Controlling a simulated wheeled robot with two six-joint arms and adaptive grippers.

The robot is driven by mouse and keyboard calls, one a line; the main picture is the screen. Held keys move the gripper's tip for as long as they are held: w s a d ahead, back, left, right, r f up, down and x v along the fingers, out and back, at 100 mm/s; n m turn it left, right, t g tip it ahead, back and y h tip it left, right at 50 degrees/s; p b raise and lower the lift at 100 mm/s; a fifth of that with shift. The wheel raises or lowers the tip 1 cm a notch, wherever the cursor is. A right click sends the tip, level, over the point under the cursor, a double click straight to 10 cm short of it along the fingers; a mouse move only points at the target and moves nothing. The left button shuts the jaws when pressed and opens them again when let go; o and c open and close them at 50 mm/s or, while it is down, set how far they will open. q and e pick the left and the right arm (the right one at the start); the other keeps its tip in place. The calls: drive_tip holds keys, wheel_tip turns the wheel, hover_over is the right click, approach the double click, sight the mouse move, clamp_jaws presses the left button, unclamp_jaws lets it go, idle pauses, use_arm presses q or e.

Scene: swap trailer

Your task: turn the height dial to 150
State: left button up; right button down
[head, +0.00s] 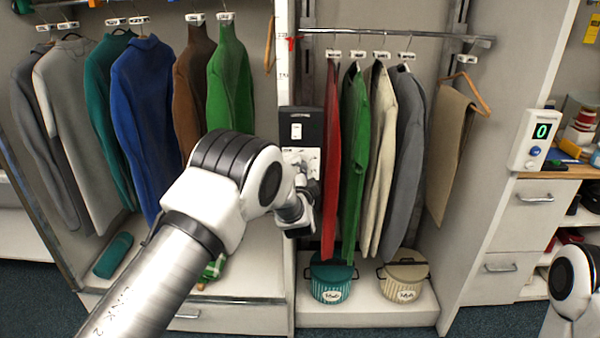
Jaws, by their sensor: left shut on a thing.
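A dark control panel (288,124) with white label plates is fixed to the upright between the two wardrobe bays, in the middle of the head view. My left gripper (305,200) is at the lower part of this panel. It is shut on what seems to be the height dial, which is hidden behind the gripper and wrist. The dial's setting cannot be read. My right gripper is not in view; only a part of my right arm shows at the lower right edge.
A white box (536,140) with a display reading 0 and a blue knob stands at the right. Hanging garments flank the panel, with a red one (332,160) close to my left gripper.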

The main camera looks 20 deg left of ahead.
use_arm(q)
drive_tip(key=m, duration=1)
drive_tip(key=shift+r+p, duration=0.15)
drive_tip(key=shift+p, duration=0.2)
drive_tip(key=shift+m, duration=0.4)
drive_tip(key=o, duration=1.1)
drive_tip(key=shift+w, duration=0.1)
drive_tip(key=shift+o, duration=0.2)
drive_tip(key=v, duration=1.2)
